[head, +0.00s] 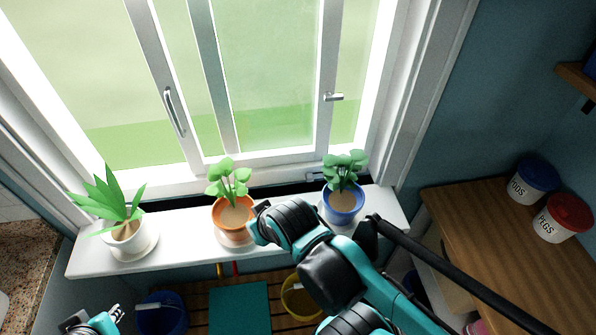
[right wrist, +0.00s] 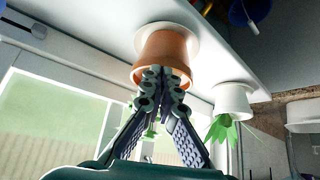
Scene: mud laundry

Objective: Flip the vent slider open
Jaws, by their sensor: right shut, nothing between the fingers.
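A small grey slider fitting (head: 318,174) sits low on the window frame, between the orange and blue pots. It looks like the vent slider, and a slotted fitting with a small knob (right wrist: 38,30) shows at the upper left of the right wrist view. My right gripper (right wrist: 163,76) is shut and empty, its tips in front of the orange pot (right wrist: 165,50), apart from the slider. In the head view my right arm hides its fingers near that pot. My left gripper (head: 114,314) is low at the left, away from the window; its finger gap is unclear.
The white sill (head: 175,240) bears a white pot (head: 126,238), the orange pot and a blue pot (head: 343,205), all planted. The window (head: 268,80) has a handle (head: 174,112). A wooden counter (head: 480,230) with lidded tins stands right. Buckets are below.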

